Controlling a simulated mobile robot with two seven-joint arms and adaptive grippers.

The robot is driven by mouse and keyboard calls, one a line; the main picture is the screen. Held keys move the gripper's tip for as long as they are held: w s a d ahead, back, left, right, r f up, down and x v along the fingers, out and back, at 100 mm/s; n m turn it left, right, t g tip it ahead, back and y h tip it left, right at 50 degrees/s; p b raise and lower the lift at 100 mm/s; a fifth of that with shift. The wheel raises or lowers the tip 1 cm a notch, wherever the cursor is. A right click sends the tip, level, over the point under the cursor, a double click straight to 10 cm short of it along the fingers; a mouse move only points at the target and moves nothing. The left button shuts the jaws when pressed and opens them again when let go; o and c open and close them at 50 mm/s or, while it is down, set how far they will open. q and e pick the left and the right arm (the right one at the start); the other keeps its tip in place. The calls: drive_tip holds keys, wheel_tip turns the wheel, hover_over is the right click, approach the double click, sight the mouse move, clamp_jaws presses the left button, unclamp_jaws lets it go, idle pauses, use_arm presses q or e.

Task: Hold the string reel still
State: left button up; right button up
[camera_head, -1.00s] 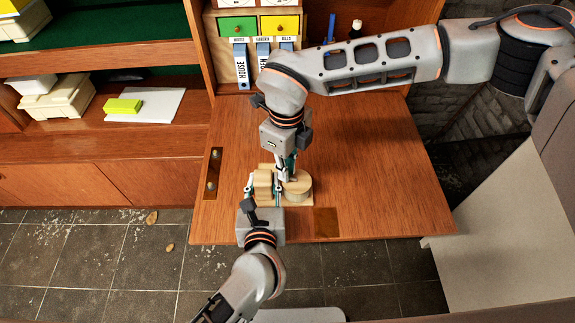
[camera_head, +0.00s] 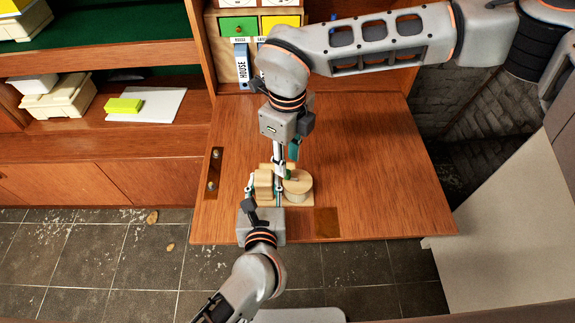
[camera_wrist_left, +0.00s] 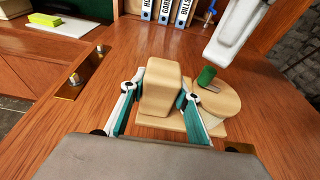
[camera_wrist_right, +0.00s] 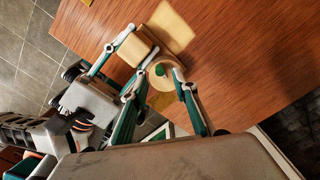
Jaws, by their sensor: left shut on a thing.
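The string reel is a pale wooden piece on the desk, with an upright block (camera_wrist_left: 160,88), a round drum (camera_wrist_left: 228,102) and a flat base (camera_wrist_left: 176,125). A short green peg (camera_wrist_left: 206,76) stands on the drum; it also shows in the right wrist view (camera_wrist_right: 161,69). My left gripper (camera_wrist_left: 159,92) is shut on the block, one finger on each side; it also shows in the head view (camera_head: 264,192). My right gripper (camera_wrist_right: 161,74) is open above the drum and peg, its fingertips apart; the right wrist view does not show contact.
The desk top (camera_head: 370,170) is clear to the right of the reel. A brass plate (camera_head: 326,221) lies near the front edge, another (camera_head: 214,172) at the left edge. Labelled binders (camera_wrist_left: 165,10) stand at the back. The left shelf holds a yellow box (camera_head: 124,105).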

sight(288, 172)
wheel_tip(288, 172, up, 8)
idle(0.6)
use_arm(q)
drive_tip(key=o, duration=0.8)
drive_tip(key=shift+o, duration=0.2)
drive_tip(key=shift+r, duration=0.1)
use_arm(e)
drive_tip(key=shift+r, duration=0.2)
use_arm(q)
drive_tip(key=shift+r+p, duration=0.6)
drive_tip(key=shift+r, duration=0.1)
use_arm(e)
wheel_tip(288, 172, up, 2)
